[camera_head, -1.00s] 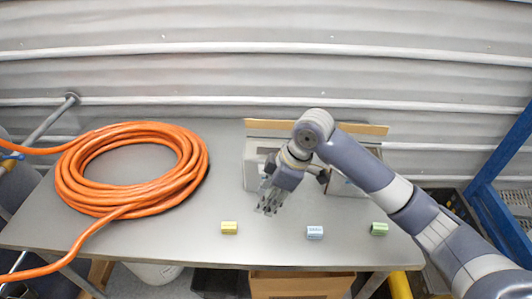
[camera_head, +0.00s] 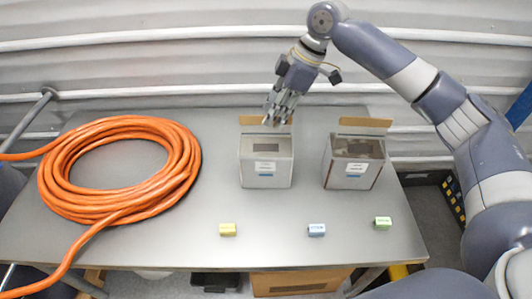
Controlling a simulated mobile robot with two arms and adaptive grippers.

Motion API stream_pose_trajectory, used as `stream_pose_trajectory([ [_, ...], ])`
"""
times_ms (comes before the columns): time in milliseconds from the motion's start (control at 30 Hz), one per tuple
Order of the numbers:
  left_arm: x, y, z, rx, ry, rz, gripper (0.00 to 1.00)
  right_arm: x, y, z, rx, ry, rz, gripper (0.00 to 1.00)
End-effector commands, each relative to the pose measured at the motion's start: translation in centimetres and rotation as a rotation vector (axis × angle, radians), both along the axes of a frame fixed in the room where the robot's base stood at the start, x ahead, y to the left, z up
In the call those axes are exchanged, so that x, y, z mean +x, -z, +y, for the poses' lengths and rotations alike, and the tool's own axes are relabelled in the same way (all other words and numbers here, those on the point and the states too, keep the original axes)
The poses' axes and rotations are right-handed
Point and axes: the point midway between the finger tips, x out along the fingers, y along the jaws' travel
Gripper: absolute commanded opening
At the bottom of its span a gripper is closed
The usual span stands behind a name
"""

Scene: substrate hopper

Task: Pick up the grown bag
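I cannot single out a grown bag for certain. Two light grey boxes with raised brown flaps stand on the steel table (camera_head: 290,212). The left box (camera_head: 266,172) has a pale top with a dark rectangular patch and a label on its front. The right box (camera_head: 352,174) is open at the top, with something brown inside. My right gripper (camera_head: 277,117) points down over the back of the left box, in front of its flap. Its fingers hold nothing that I can see, but their spread is unclear. My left gripper is not in view.
A coiled orange hose (camera_head: 118,126) covers the table's left side. A corrugated wall (camera_head: 180,70) rises behind. A cardboard box (camera_head: 300,282) stands below the table.

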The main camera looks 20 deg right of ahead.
Motion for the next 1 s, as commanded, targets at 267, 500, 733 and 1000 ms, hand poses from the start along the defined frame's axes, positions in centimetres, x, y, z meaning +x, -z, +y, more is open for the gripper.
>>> stream_pose_trajectory([
  [267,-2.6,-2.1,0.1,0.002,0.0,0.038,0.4,1.0,2.3,1.1,-0.001,0.0,0.004,0.35],
  [500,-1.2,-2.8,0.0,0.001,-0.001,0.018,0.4,1.4,4.9,1.9,-0.001,0.0,0.001,0.35],
  [733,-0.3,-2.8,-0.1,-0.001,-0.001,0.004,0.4,1.4,5.1,2.0,0.0,-0.001,0.0,0.35],
  [1000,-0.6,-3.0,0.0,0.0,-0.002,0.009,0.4,1.4,5.2,2.0,0.0,-0.001,0.0,0.35],
])
